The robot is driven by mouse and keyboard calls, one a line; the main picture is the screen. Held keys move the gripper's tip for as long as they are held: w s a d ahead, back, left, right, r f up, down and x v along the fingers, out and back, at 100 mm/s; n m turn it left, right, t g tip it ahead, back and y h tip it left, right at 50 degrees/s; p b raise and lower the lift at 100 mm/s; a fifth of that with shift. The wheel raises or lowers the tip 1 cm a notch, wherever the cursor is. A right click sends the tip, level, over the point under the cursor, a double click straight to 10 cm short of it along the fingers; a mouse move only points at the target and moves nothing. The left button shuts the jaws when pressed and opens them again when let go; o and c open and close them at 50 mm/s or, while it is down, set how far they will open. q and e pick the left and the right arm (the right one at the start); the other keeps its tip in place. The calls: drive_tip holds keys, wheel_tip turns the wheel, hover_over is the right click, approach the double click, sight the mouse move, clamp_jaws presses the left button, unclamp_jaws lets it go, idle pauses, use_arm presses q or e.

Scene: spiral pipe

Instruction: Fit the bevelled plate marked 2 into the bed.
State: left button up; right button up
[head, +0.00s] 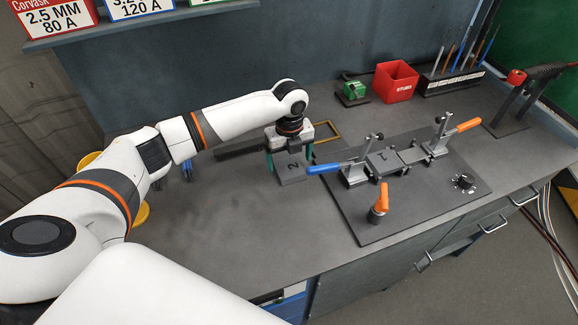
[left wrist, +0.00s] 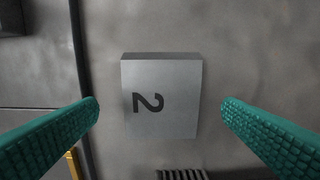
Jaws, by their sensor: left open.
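The bevelled plate marked 2 (head: 289,166) lies flat on the bench, left of the fixture. In the left wrist view the plate (left wrist: 161,97) sits between my green fingertips, with a gap on both sides. My left gripper (head: 289,158) points down over the plate, open and not touching it in the wrist view. The bed (head: 384,161) is on a dark base plate (head: 405,205) to the right, with a plate marked 1 (head: 383,157) in it. A blue-handled clamp (head: 335,168) and an orange-handled clamp (head: 455,130) flank the bed. My right gripper is not in view.
A yellow frame (head: 326,132) lies behind my left gripper. A red bin (head: 396,81) and a small green block (head: 354,90) stand at the back. Bare bench lies left of the base plate.

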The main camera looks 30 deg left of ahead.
sight(289, 169)
use_arm(q)
drive_tip(key=shift+a+f, duration=0.1)
drive_tip(key=shift+f, duration=1.2)
drive_tip(key=c, duration=1.4)
drive_tip(key=shift+w+r, duration=0.1)
drive_tip(key=shift+r, duration=0.1)
drive_tip(key=c, duration=0.4)
